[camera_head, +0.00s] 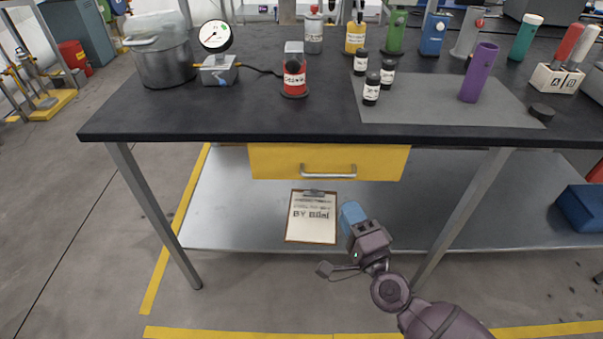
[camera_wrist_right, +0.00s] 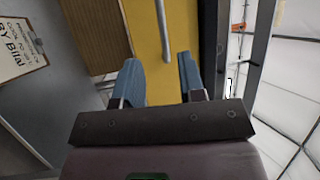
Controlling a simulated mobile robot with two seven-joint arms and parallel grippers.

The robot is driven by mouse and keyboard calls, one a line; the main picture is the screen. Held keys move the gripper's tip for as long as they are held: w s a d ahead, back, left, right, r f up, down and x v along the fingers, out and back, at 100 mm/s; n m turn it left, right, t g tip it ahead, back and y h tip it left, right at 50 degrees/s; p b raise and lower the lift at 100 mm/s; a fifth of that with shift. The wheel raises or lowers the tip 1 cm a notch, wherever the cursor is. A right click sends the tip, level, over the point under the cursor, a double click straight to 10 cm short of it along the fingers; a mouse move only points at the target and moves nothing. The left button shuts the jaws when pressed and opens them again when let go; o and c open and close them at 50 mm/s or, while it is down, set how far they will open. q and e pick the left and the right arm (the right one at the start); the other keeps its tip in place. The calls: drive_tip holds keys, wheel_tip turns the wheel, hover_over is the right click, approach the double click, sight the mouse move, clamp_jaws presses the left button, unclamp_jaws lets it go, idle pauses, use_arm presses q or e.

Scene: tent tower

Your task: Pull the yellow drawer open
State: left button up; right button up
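The yellow drawer (camera_head: 270,162) sits under the front edge of the black tabletop, with a silver bar handle (camera_head: 328,175) across its front. I see no gap showing that it is open. My right gripper (camera_head: 351,212) is below and slightly right of the handle, apart from it. In the right wrist view the two blue fingers (camera_wrist_right: 160,78) are spread with nothing between them. The yellow drawer front (camera_wrist_right: 148,45) and the handle (camera_wrist_right: 163,28) lie ahead of them. My left gripper is in neither view.
The black table (camera_head: 250,120) carries a pot (camera_head: 165,65), a gauge (camera_head: 215,37), a red-labelled bottle (camera_head: 294,78), small black bottles and a purple cylinder (camera_head: 479,72). A table leg (camera_head: 465,215) stands right of my gripper.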

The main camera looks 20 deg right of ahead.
sight(329, 176)
drive_tip(key=x, duration=1)
drive_tip(key=shift+w+r, duration=0.2)
drive_tip(key=shift+w, duration=0.15)
clamp_jaws()
